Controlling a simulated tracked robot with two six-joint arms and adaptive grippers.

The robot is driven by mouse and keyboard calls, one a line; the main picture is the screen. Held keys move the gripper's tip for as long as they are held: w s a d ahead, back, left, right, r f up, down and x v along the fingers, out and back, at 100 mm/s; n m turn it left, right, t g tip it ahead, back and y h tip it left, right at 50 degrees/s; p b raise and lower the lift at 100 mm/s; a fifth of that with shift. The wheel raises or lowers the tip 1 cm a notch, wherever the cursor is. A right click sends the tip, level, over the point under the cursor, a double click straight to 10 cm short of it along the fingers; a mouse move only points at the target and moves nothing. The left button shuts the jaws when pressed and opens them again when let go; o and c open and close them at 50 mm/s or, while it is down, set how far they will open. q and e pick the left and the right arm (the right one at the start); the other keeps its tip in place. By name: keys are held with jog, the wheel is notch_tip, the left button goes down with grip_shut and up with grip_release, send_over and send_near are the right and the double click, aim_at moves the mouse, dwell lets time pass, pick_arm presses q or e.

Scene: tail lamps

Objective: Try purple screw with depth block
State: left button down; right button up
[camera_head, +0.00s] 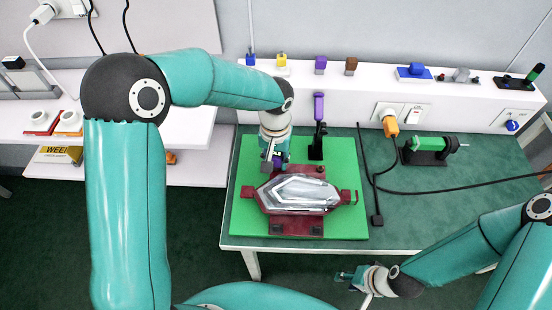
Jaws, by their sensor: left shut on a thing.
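The clear and silver tail lamp (299,192) lies in a dark red fixture (296,224) on a bright green mat (248,222). My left gripper (272,163) is over the fixture's back left edge, shut on a small purple piece (278,160) that is mostly hidden by the fingers. I cannot tell whether the piece touches the fixture. A purple block (320,64) is on the white back ledge. My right gripper (350,277) is low, off the table's front edge; its jaw opening is unclear.
Yellow (282,60), brown (351,66) and blue (414,71) items stand along the ledge. A green tool (432,146) rests in a black holder at the right. A black cable (369,182) crosses the table right of the mat. The table's right front is clear.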

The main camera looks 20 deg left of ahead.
aim_at(275, 154)
pick_arm(q)
jog(key=shift+f, duration=0.25)
jog(key=c, duration=0.7)
grip_release()
notch_tip(275, 154, up, 12)
jog(key=shift+f, duration=0.1)
